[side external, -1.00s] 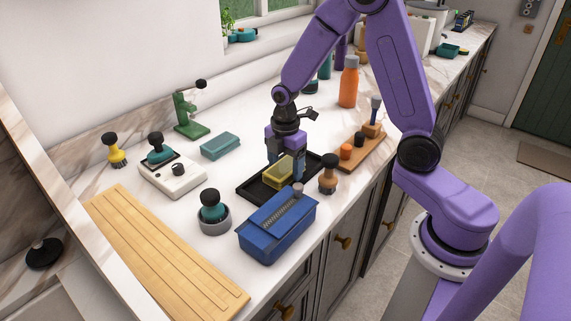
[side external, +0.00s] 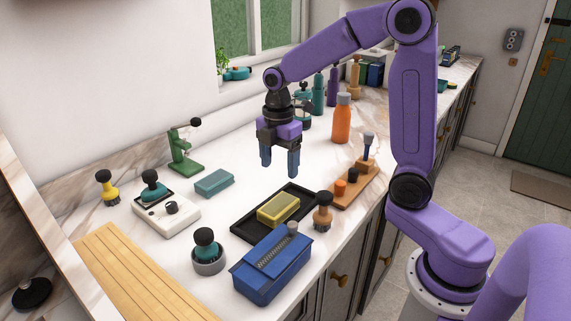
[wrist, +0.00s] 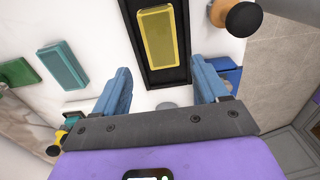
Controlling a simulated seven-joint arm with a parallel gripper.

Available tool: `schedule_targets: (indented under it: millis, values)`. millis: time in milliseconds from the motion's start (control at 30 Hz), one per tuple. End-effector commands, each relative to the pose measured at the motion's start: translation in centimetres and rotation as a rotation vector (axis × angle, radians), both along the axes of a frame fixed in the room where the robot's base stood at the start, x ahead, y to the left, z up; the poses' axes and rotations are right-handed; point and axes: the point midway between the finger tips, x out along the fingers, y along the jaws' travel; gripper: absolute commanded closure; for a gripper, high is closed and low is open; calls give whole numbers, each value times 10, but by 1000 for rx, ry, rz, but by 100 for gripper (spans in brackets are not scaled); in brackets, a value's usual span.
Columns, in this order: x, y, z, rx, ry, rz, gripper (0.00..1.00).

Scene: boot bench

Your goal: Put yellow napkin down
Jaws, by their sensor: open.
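The yellow napkin (side external: 278,209), a small folded block, lies flat in a black tray (side external: 247,232) on the marble counter. In the wrist view the yellow napkin (wrist: 157,36) rests inside the black tray (wrist: 152,78), beyond my fingertips. My gripper (side external: 279,172) is open and empty, raised above the counter behind the tray. Its two blue fingers also show in the wrist view (wrist: 160,80), apart with nothing between them.
A blue box (side external: 270,272) stands in front of the tray, with a wooden-handled brush (side external: 323,212) to its right. A teal block (side external: 214,183) and a white device (side external: 167,215) are to the left. An orange bottle (side external: 341,120) stands behind right.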

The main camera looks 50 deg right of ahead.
Motion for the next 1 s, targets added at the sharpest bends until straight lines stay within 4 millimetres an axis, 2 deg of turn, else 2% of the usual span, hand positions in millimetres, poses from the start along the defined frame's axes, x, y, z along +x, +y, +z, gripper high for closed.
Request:
schedule_targets:
  millis: [200,367,500,700,1000]
  values:
    - [-4,4,3,0,-1,-6,27]
    - [-26,23,4,1,-4,-50,27]
    - [-58,42,4,4,-9,-114,27]
    - [-108,60,3,8,-13,-207,27]
    - [-188,67,-3,20,-14,-349,27]
